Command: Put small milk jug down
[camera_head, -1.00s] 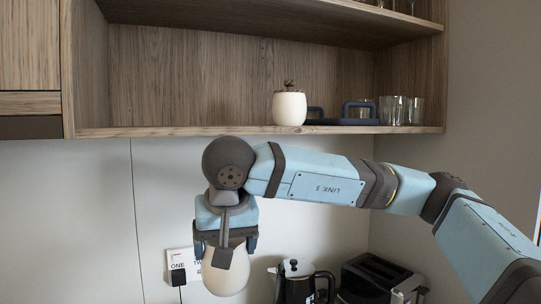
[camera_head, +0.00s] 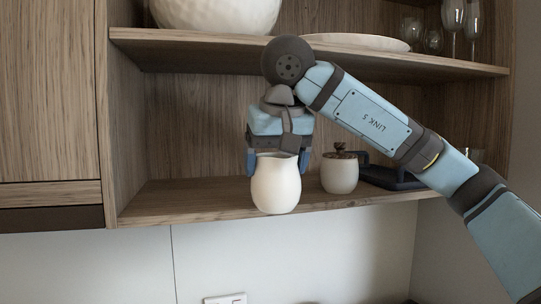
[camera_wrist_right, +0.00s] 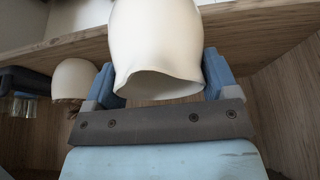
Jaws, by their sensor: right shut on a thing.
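The small milk jug (camera_head: 276,186) is cream-white and upright at the lower shelf (camera_head: 190,196) of the wooden cabinet. My right gripper (camera_head: 278,164) comes down over it from above and is shut on it, with one blue finger on each side. In the right wrist view the jug (camera_wrist_right: 155,45) sits between the two blue fingers of the gripper (camera_wrist_right: 160,75), with its open rim towards the camera. I cannot tell whether the jug's base touches the shelf. My left gripper is not in view.
A white pot with a brown top (camera_head: 340,172) stands just right of the jug. A dark blue tray (camera_head: 392,178) lies further right. The upper shelf (camera_head: 190,50) holds a large white bowl (camera_head: 215,12), a plate and glasses. The shelf left of the jug is clear.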

